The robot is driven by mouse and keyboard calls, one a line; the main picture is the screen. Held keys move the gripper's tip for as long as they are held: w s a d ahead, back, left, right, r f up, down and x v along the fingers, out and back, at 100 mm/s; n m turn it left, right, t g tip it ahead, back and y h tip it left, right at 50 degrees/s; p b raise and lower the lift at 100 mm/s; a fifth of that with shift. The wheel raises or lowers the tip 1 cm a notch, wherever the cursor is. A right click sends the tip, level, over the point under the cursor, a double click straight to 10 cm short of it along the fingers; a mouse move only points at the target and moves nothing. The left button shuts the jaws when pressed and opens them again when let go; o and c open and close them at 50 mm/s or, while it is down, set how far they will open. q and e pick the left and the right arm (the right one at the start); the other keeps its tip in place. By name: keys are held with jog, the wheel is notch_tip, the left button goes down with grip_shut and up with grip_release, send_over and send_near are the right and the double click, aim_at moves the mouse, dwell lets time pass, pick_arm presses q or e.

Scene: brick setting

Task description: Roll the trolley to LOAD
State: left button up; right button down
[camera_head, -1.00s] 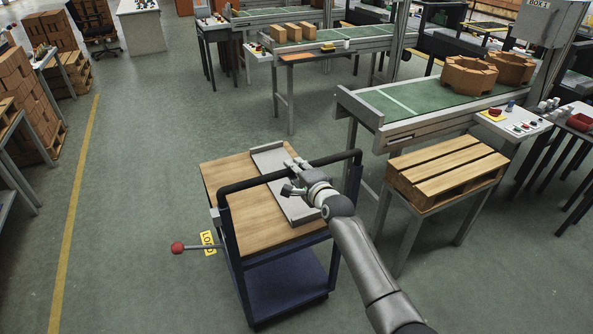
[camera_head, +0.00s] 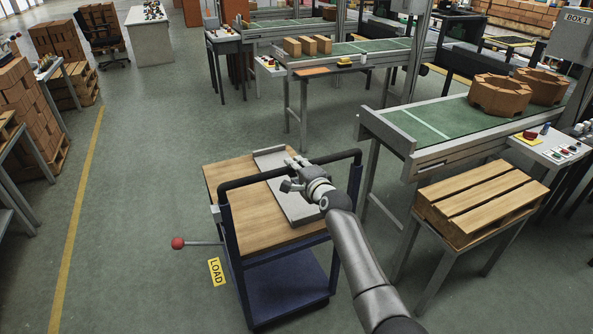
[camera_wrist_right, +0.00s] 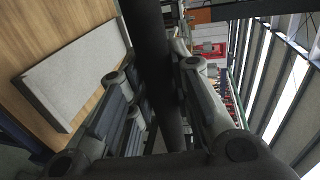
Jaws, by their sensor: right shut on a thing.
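The trolley (camera_head: 228,203) has a wooden top, a dark blue frame and lower shelf, and a black push bar (camera_head: 240,183). My right gripper (camera_head: 297,172) is shut on the push bar; in the right wrist view the dark bar (camera_wrist_right: 152,75) passes between its fingers. A grey tray-like plate (camera_head: 293,205) lies on the trolley top. A lever with a red ball (camera_head: 178,243) sticks out from the trolley's left side. The yellow LOAD sign (camera_head: 217,272) lies on the floor just left of the trolley. My left gripper is out of view.
A conveyor (camera_head: 440,125) with brown brick rings stands to the right. A wooden pallet (camera_head: 480,205) on a stand is right of the trolley. Brick stacks (camera_head: 22,110) stand at the far left. The floor left of the trolley, up to the yellow line (camera_head: 76,220), is clear.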

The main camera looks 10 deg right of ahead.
jog(key=shift+r, duration=0.2)
jog(key=c, duration=1.7)
grip_release()
jog(key=o, duration=0.4)
jog(key=shift+w+a+f, duration=0.1)
jog(key=shift+w+f, duration=0.1)
jog(key=shift+w, duration=0.1)
jog(key=shift+s, duration=0.2)
jog(key=v, duration=1.1)
jog(key=shift+s+d, duration=0.2)
jog(key=shift+s, duration=0.1)
jog(key=shift+r, duration=0.15)
